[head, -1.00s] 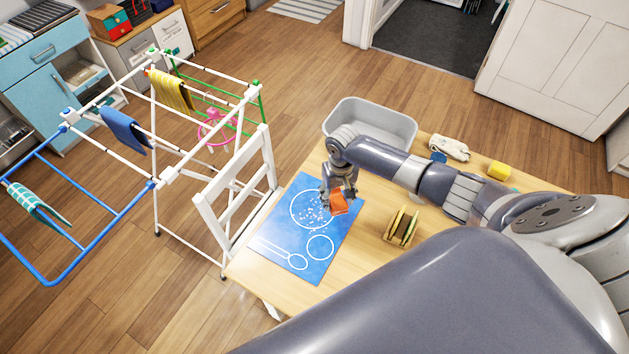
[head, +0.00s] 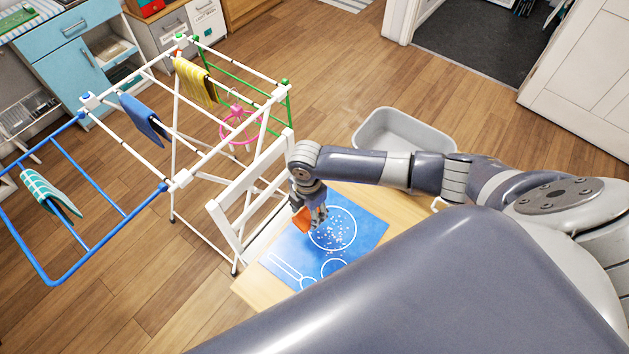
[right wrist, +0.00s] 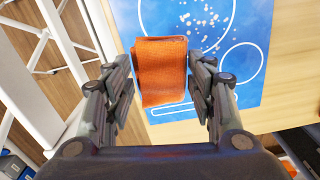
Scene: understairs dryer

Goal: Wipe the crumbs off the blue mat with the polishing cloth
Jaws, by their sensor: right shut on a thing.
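The blue mat (head: 362,230) with white printed outlines lies on the wooden table. Pale crumbs (head: 338,235) are scattered in and around its large circle; they also show in the right wrist view (right wrist: 207,20). My right gripper (head: 308,218) is over the mat's left edge, shut on the orange polishing cloth (right wrist: 162,70). The folded cloth sits between the two fingers in the right wrist view. Whether it touches the mat cannot be told. My left gripper is not in view.
A grey basin (head: 405,132) is behind the table. My right arm and body hide much of the table's right part.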

